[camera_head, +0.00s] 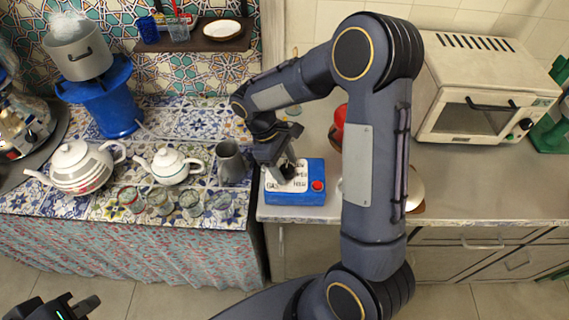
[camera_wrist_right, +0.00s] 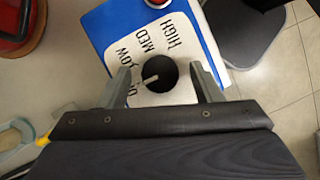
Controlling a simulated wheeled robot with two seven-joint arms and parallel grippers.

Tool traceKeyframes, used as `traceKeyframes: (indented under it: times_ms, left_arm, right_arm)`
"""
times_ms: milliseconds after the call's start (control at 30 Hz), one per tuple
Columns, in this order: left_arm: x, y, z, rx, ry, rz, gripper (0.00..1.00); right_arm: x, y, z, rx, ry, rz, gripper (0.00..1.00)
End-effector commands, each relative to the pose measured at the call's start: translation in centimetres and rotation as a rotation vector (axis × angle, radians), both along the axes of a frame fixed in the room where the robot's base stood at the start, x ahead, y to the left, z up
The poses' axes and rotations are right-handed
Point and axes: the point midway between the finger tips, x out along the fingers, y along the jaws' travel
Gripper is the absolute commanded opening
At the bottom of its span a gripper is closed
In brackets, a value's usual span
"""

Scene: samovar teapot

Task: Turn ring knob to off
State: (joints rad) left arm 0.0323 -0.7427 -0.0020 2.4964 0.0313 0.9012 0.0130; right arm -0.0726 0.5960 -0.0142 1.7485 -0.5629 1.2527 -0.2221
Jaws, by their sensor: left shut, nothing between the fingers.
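A blue box (camera_head: 296,198) with a white top plate and a red button (camera_head: 318,185) stands on the counter. In the right wrist view, the black ring knob (camera_wrist_right: 165,72) carries a white pointer mark toward the left. The labels HIGH, MED and LOW (camera_wrist_right: 122,57) run along one side, with another label partly hidden by a finger. My right gripper (camera_wrist_right: 162,86) is open over the box, its fingers on either side of the knob with visible gaps. It also shows in the head view (camera_head: 286,172). My left gripper (camera_head: 84,304) is shut and empty at the bottom left, far from the box.
A grey metal jug (camera_head: 231,162) stands close left of the box. Teapots (camera_head: 170,166) and several glasses (camera_head: 160,201) stand on the tiled counter. A white toaster oven (camera_head: 475,85) is at the right. My right arm covers part of the counter.

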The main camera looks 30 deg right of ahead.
Motion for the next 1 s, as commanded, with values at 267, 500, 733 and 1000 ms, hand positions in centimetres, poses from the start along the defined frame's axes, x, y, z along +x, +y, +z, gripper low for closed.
traceKeyframes:
  times_ms: [267,500,733,1000]
  left_arm:
    - [0.0,0.0,-0.1,0.0,0.0,0.0,0.0]
    - [0.0,0.0,-0.6,0.0,0.0,0.0,0.0]
    - [0.0,0.0,-0.7,0.0,0.0,0.0,0.0]
    - [0.0,0.0,-0.7,0.0,0.0,0.0,0.0]
  right_arm:
    - [0.4,0.2,0.8,0.0,-0.003,-0.001,0.59]
    - [1.6,1.2,4.6,0.0,-0.005,-0.001,0.59]
    - [2.3,1.7,6.9,0.0,-0.002,-0.001,0.59]
    - [2.4,1.8,7.2,0.0,0.0,0.0,0.59]
